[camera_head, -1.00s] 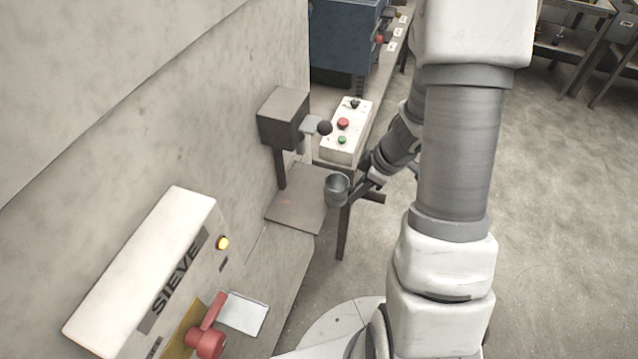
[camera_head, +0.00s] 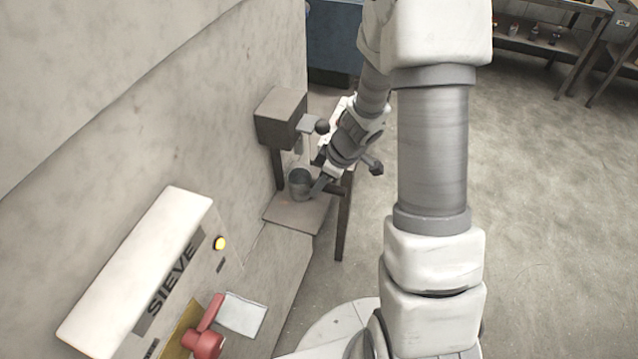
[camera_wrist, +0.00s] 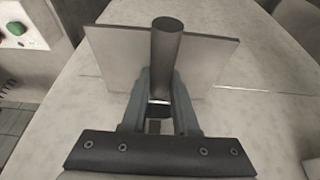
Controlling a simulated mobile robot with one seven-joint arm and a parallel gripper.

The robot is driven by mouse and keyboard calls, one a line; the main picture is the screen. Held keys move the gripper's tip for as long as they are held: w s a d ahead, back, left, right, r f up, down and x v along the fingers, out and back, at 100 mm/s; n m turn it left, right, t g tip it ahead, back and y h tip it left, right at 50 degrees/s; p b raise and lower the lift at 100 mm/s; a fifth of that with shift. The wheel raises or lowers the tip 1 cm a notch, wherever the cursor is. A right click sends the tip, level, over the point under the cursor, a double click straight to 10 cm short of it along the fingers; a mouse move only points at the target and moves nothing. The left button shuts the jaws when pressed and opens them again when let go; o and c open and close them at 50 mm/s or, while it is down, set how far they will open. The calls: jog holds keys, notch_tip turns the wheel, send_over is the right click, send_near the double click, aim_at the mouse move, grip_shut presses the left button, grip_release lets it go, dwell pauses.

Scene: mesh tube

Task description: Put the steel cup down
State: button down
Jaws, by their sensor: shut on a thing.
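The steel cup (camera_head: 301,182) is a small grey metal cup, upright, over the flat grey shelf plate (camera_head: 290,212) below the dark box on the wall. I cannot tell whether its base touches the plate. My gripper (camera_head: 316,187) reaches in from the right and is shut on the cup's side. In the wrist view my gripper (camera_wrist: 159,100) has both fingers closed at a dark grey cylinder, and the plate (camera_wrist: 112,60) shows behind it. The cup's far side is hidden there.
A white panel marked SIEVE (camera_head: 150,270) with a red handle (camera_head: 205,338) is at the lower left. The wall stands close on the left; open floor (camera_head: 540,200) lies right.

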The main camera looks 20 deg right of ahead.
jog(key=shift+f, duration=0.1)
jog(key=c, duration=0.7)
grip_release()
jog(key=p+v, duration=0.4)
jog(key=v, duration=0.8)
jog(key=shift+p, duration=0.35)
jog(key=shift+s, duration=0.15)
